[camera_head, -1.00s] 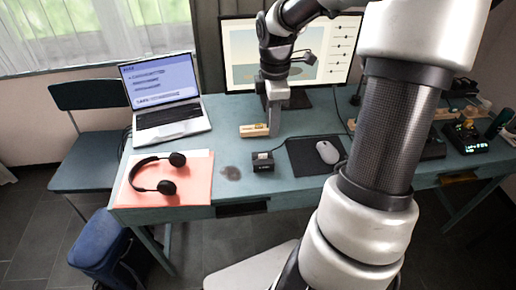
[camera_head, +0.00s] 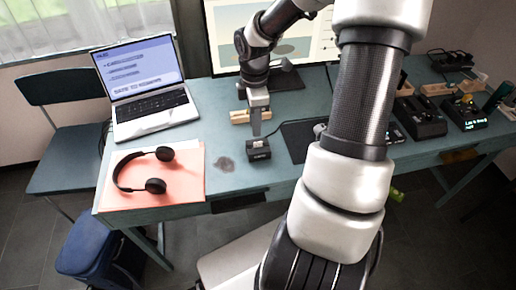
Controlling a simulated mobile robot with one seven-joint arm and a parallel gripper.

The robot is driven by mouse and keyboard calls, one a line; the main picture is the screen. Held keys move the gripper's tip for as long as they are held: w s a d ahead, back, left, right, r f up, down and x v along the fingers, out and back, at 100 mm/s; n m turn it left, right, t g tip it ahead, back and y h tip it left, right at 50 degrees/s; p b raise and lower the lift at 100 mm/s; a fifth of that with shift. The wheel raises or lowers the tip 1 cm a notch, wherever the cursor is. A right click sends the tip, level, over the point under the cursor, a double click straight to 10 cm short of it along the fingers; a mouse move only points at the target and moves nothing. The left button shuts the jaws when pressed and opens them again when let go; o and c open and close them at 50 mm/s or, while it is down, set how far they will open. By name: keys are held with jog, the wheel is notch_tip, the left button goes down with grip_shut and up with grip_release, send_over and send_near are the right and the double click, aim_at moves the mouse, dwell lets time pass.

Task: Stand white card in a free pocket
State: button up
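My gripper (camera_head: 257,124) points down over the table, in front of a small wooden block (camera_head: 238,117) and just above a small black box (camera_head: 259,153). The fingers are seen narrow, so I cannot tell whether they are open, shut or holding something. I cannot make out a white card in this view. A small pale mark shows on top of the black box, too small to identify. The wooden block lies low on the table, partly hidden by my gripper; I cannot make out pockets in it.
The teal table (camera_head: 222,138) holds a laptop (camera_head: 150,110), headphones (camera_head: 155,188) on a pink folder (camera_head: 190,165), a monitor (camera_head: 228,40) and a black mat (camera_head: 296,140). Black devices (camera_head: 420,120) stand at the right. A blue bin (camera_head: 88,245) and chair (camera_head: 65,90) are left.

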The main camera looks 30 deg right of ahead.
aim_at(256, 143)
jog(key=f, duration=0.1)
jog(key=f+b, duration=0.1)
jog(key=f, duration=0.3)
jog(key=shift+s+a+f+b, duration=0.15)
jog(key=shift+s+b, duration=0.25)
jog(key=shift+f, duration=0.45)
jog(key=shift+c, duration=0.3)
grip_shut()
